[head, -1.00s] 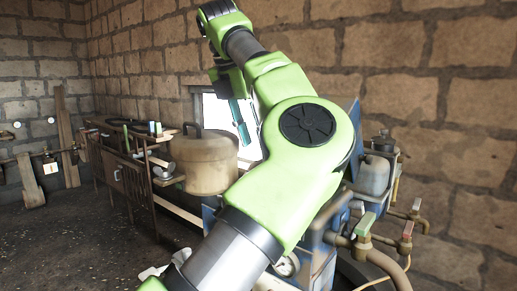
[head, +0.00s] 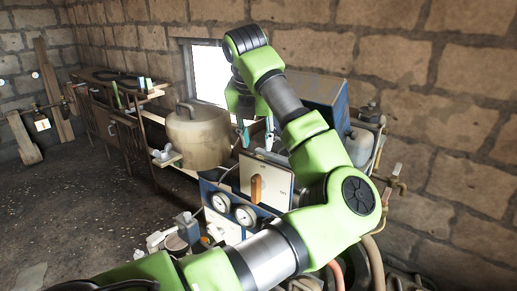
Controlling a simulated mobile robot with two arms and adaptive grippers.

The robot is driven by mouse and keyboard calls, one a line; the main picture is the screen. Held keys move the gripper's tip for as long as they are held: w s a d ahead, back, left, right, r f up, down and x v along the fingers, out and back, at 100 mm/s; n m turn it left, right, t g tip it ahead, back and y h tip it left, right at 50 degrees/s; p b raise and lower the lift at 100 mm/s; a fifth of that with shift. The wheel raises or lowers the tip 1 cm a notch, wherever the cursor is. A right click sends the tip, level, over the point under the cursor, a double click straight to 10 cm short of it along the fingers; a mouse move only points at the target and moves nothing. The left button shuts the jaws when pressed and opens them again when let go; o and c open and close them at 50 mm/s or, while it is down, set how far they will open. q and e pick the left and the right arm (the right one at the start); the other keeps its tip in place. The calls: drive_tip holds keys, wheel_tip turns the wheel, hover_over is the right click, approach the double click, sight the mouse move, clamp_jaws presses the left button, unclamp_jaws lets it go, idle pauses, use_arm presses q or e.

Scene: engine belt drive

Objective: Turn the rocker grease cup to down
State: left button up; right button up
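I cannot pick out a rocker grease cup with certainty. An orange handle (head: 257,188) stands upright on a pale panel (head: 280,183) with small markings, above two round gauges. My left gripper (head: 256,134) hangs fingers down, above and behind the panel as seen here. Its two teal fingertips are apart with nothing visible between them. My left arm crosses the lower right of the view and hides part of the machine. My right gripper is not in view.
A tan lidded pot (head: 197,138) stands left of the gripper. A blue box (head: 318,92) is behind my arm. Pipes and valves (head: 392,187) are at the right. A bench (head: 108,100) lines the back left. The floor (head: 70,195) at left is mostly clear.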

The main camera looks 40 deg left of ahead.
use_arm(q)
drive_tip(key=p+x, duration=0.2)
drive_tip(key=x, duration=0.4)
drive_tip(key=shift+f, duration=0.15)
drive_tip(key=shift+c, duration=0.4)
